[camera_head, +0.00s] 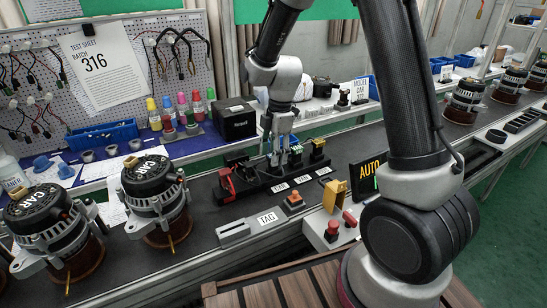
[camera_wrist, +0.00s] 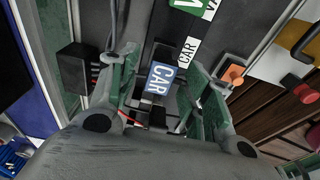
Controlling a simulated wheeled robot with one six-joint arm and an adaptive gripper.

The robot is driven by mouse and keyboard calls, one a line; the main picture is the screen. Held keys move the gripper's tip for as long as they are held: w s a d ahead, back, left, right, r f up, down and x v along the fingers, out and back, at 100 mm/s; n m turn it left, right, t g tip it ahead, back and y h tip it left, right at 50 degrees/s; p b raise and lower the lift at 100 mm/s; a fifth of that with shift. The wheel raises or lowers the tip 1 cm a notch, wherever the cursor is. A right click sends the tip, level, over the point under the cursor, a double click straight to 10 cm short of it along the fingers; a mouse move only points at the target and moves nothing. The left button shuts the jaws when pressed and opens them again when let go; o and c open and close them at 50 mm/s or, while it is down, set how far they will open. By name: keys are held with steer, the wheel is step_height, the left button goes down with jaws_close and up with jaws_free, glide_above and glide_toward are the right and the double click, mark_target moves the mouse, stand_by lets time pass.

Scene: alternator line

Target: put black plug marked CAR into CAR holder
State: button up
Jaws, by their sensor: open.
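The black plug with a blue CAR label (camera_wrist: 160,80) is between the two fingers of my open gripper (camera_wrist: 163,68) in the wrist view. In the head view my gripper (camera_head: 279,153) reaches down over the black holder block (camera_head: 262,190) on the bench, and its fingers hide most of the plug. The white CAR label (camera_head: 279,187) is on the front of the block, and it also shows in the wrist view (camera_wrist: 187,52), beside the plug. The plug is at the CAR place; I cannot tell how deep it sits.
A red connector (camera_head: 227,187) is at the block's left end. Alternators (camera_head: 155,194) stand at the left. An orange button (camera_head: 295,200) and a TAG slot (camera_head: 267,219) are in front.

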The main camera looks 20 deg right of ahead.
step_height(320, 180, up, 10)
steer(key=d, duration=0.1)
steer(key=shift+w+d+r, duration=0.1)
stand_by(0.4)
steer(key=s+d+r+m+t, duration=0.1)
steer(key=s+d+r+m, duration=0.2)
steer(key=s+m, duration=0.3)
steer(key=s+d+r+m+t+h, duration=0.1)
steer(key=s+d+r+m, duration=0.3)
steer(key=s, duration=0.6)
steer(key=s+d+r+m+t, duration=0.2)
steer(key=s+d+r+m, duration=0.2)
steer(key=s+d+m, duration=0.2)
steer(key=s+m, duration=0.2)
steer(key=m, duration=0.2)
steer(key=shift+s+d+t, duration=0.15)
steer(key=shift+d+t, duration=0.1)
steer(key=shift+t, duration=0.05)
